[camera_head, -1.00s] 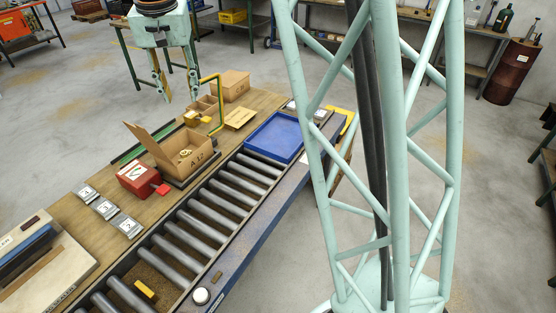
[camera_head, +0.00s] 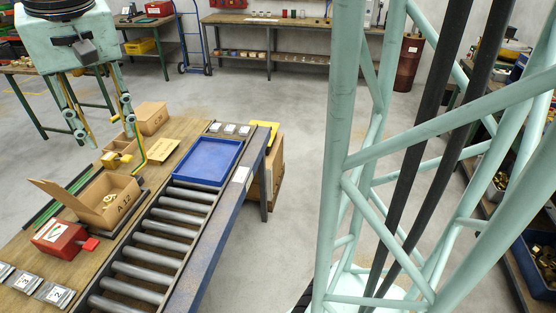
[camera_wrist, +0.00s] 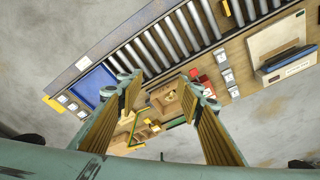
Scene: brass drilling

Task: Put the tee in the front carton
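An open cardboard carton marked A 12 (camera_head: 122,207) stands on the wooden bench with one flap raised. Small brass-coloured pieces lie in it, too small to identify. It also shows in the wrist view (camera_wrist: 158,104). A closed carton (camera_head: 151,117) stands further back on the bench. I cannot single out a tee. Brass-coloured parts lie in a blue bin (camera_head: 532,262) and a tray (camera_head: 500,181) at the right edge, partly behind my lattice column. My gripper (camera_head: 107,137) hangs above the bench, fingers spread and empty. In the wrist view (camera_wrist: 165,78) its fingers are apart.
A roller conveyor (camera_head: 165,240) with a blue tray (camera_head: 207,162) runs along the bench. A red box (camera_head: 60,240) and numbered plates (camera_head: 27,282) sit near the open carton.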

